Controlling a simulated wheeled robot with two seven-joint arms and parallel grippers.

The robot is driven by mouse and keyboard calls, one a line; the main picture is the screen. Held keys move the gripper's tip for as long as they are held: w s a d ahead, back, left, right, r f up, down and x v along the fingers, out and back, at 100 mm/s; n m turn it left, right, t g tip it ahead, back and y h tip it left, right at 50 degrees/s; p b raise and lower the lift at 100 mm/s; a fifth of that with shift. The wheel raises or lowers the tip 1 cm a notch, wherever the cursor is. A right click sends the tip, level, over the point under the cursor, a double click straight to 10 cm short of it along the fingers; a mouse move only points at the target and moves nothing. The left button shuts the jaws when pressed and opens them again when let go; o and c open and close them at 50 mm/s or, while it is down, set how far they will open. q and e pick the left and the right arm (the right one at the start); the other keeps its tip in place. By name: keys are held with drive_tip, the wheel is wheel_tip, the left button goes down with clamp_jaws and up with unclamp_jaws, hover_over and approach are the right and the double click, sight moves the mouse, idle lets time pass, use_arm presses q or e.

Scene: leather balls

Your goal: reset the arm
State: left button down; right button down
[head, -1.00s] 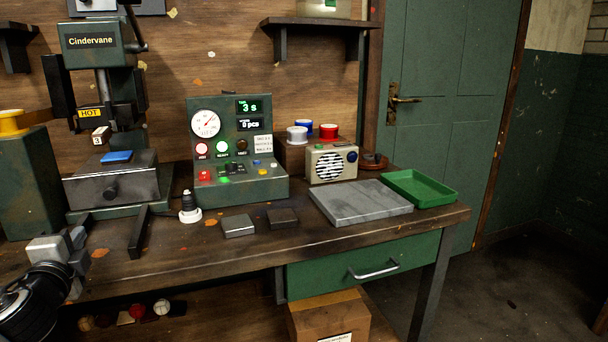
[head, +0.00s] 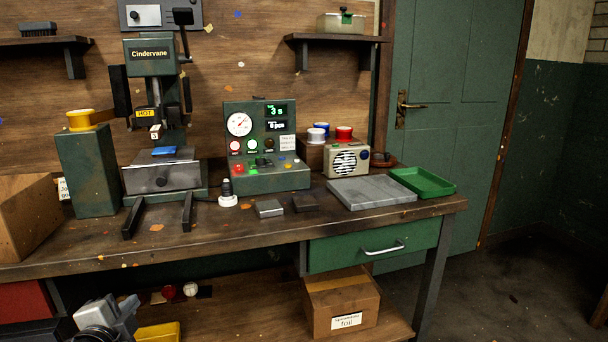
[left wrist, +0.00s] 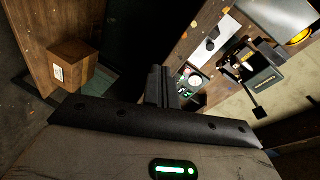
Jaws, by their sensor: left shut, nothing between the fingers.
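My left gripper (head: 118,312) shows at the lower left of the head view, in front of the bench's lower shelf and below the bench top. It is shut and empty. In the left wrist view its dark closed fingers (left wrist: 160,86) stick up at the centre, with nothing between them. My right gripper is not in view.
The workbench (head: 260,232) carries a Cindervane press (head: 150,60), a control panel (head: 262,135), a grey slab (head: 372,193), a green tray (head: 422,182) and a radio (head: 346,161). Below are a drawer (head: 375,247) and cardboard box (head: 341,302). Open floor lies right.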

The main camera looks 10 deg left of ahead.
use_arm(q)
drive_tip(key=s+d+f+n+g+h+p, duration=0.1)
drive_tip(key=s+d+f+h, duration=0.1)
drive_tip(key=s+d+f, duration=0.3)
drive_tip(key=s+d+f+n+g+h+p, duration=0.1)
drive_tip(key=d+f+n+h, duration=0.15)
drive_tip(key=d, duration=0.45)
drive_tip(key=s+d+f+n+g+h+p, duration=0.1)
drive_tip(key=s+d+n+h, duration=0.1)
drive_tip(key=s+d, duration=0.3)
drive_tip(key=s+d+f+n+h+p, duration=0.1)
drive_tip(key=s+d+n+h, duration=0.1)
drive_tip(key=d, duration=1)
drive_tip(key=s+n, duration=0.1)
drive_tip(key=s, duration=0.1)
drive_tip(key=shift+s+d+g, duration=0.15)
drive_tip(key=shift+s+g, duration=0.2)
drive_tip(key=shift+g, duration=0.05)
